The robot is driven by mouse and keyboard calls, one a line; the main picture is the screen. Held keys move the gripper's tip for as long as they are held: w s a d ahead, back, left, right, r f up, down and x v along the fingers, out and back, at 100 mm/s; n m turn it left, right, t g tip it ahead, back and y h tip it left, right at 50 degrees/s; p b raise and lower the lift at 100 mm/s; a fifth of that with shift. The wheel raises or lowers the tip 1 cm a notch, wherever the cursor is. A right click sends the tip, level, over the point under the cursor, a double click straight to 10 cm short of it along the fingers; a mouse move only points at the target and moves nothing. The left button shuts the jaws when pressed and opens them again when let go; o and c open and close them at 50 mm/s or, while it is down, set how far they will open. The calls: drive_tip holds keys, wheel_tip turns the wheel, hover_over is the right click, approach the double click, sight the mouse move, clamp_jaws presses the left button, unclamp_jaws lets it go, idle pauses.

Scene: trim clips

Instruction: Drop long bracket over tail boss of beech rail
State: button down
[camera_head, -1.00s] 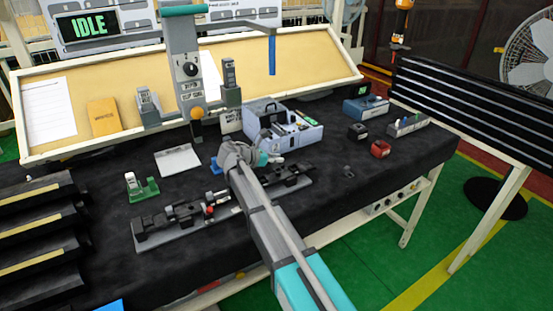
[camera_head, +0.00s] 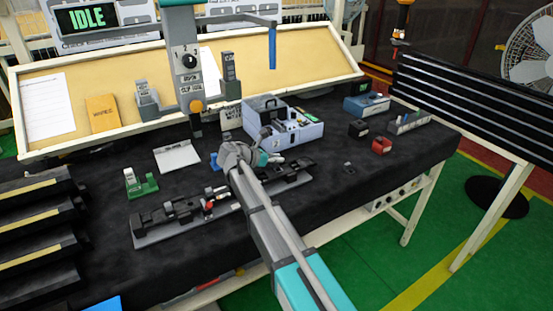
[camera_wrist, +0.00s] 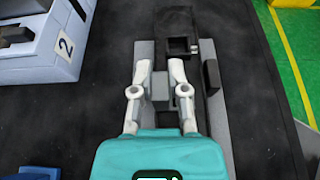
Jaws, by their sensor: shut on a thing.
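My gripper (camera_wrist: 160,68) is over the right half of the rail fixture, its two pale fingers pointing along the rail. It also shows in the head view (camera_head: 246,157), where the wrist covers the fingertips. The fingers are closed on a part; I take it to be the long bracket, a dark piece with a square opening (camera_wrist: 172,22), but the contact is hard to see. A grey block (camera_wrist: 160,87) shows between the fingers. The rail (camera_head: 180,228) is a long grey base carrying black blocks. I cannot tell which block is the tail boss or whether the bracket touches it.
A grey case (camera_head: 290,137) marked 2 stands behind the rail. Red (camera_head: 381,146) and black (camera_head: 357,130) blocks stand to the right. Black mat is clear at the front right.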

drive_tip(key=shift+f, duration=0.2)
drive_tip(key=c, duration=0.6)
unclamp_jaws()
drive_tip(key=shift+o, duration=0.2)
drive_tip(key=shift+r, duration=0.1)
wheel_tip(320, 180, up, 8)
drive_tip(key=p, duration=0.8)
drive_tip(key=shift+r, duration=0.25)
drive_tip(key=shift+d, duration=0.1)
